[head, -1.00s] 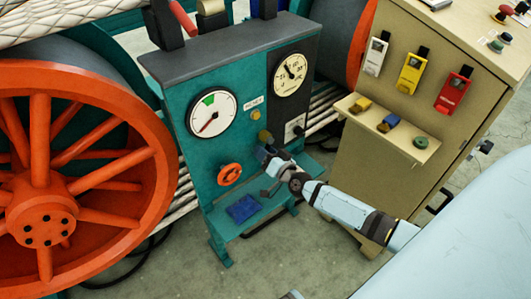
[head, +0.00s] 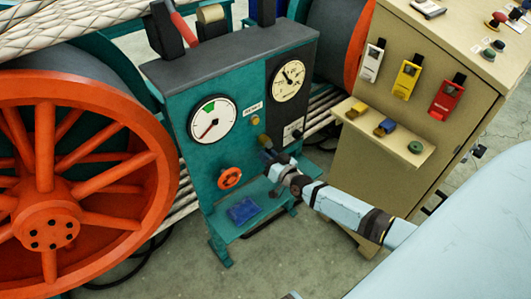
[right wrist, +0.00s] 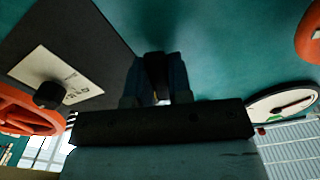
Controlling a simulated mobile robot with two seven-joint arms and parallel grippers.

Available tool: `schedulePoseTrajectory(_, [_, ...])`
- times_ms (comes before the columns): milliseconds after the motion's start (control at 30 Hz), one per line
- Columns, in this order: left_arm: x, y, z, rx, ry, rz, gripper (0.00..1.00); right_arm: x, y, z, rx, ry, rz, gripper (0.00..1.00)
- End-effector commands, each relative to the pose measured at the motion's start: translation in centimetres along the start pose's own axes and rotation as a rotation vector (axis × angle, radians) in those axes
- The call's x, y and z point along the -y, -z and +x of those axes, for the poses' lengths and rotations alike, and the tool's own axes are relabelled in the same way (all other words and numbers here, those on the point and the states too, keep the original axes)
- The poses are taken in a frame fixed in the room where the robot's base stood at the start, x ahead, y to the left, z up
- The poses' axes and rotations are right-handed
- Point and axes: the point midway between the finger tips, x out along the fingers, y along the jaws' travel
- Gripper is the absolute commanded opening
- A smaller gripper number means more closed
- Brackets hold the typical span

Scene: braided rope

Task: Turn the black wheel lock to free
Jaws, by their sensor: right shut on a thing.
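A black knob (head: 297,134) sits on a white lettered plate on the dark right part of the teal panel (head: 190,160). In the right wrist view the black knob (right wrist: 50,95) stands left of my fingers, apart from them, and the lettering is too unclear to read. My right gripper (head: 267,152) is at the panel front, left of and below that knob. It is shut on a small olive handle (head: 264,140) fixed to the panel, which shows dark between the fingers in the right wrist view (right wrist: 157,70). My left gripper is out of view.
An orange handwheel (head: 230,178) and a white gauge (head: 212,119) are left of my gripper. A yellow button (head: 255,120) is just above. A teal ledge with a blue pad (head: 243,210) lies below. A beige cabinet (head: 350,190) with a shelf stands close on the right.

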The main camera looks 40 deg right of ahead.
Motion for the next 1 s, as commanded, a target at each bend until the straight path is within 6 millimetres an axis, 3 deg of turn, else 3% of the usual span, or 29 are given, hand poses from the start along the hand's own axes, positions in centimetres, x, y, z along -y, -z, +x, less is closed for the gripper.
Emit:
schedulePoseTrajectory(600, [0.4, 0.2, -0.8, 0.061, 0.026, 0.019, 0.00, -2.2, 0.8, -0.1, 0.003, 0.000, -0.577, 0.00])
schedulePoseTrajectory(1000, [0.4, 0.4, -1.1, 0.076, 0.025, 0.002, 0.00, -3.1, 1.4, -0.1, 0.002, 0.000, -0.825, 0.00])
